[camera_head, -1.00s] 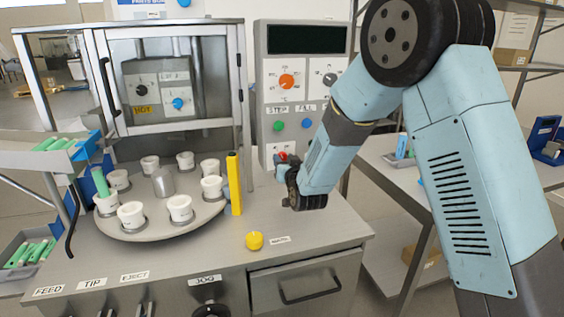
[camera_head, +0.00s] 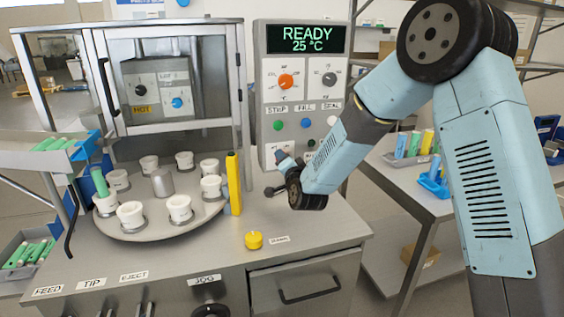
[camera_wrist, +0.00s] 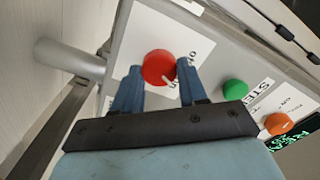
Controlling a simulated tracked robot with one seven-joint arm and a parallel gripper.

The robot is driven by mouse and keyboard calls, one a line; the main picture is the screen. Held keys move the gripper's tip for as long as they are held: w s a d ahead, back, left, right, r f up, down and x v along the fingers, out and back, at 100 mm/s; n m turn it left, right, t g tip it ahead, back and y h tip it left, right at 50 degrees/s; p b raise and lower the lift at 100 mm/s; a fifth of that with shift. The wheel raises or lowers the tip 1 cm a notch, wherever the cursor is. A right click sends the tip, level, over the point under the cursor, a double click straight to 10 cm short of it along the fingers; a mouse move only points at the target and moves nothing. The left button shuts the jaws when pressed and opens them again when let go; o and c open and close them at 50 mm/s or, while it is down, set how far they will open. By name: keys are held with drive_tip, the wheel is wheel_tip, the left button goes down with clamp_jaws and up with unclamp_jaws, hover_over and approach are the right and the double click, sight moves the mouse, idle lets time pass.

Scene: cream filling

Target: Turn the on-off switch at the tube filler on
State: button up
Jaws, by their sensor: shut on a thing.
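The red round on-off switch (camera_wrist: 157,67) sits on a white label plate low on the tube filler's control panel. My gripper (camera_wrist: 158,72) is shut on it, with one blue finger at each side of the knob. In the head view my gripper (camera_head: 284,157) is at the bottom of the grey control panel (camera_head: 262,140) and hides the switch. The display (camera_head: 307,39) at the panel's top is lit and reads READY 25 °C.
The orange knob (camera_head: 286,82), the green button (camera_head: 278,124) and the blue button (camera_head: 306,123) are above my gripper. A yellow post (camera_head: 234,183) and a turntable with white cups (camera_head: 131,231) stand to the left. A yellow button (camera_head: 254,239) is on the bench in front.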

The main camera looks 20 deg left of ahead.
drive_tip(key=shift+s+f+m, duration=0.1)
drive_tip(key=shift+f+m, duration=0.1)
drive_tip(key=shift+m, duration=0.4)
drive_tip(key=o, duration=0.8)
drive_tip(key=shift+d, duration=0.1)
drive_tip(key=shift+o, duration=1.1)
drive_tip(key=shift+r, duration=0.1)
drive_tip(key=v, duration=1.3)
drive_tip(key=shift+s, duration=0.3)
drive_tip(key=shift+d, duration=0.15)
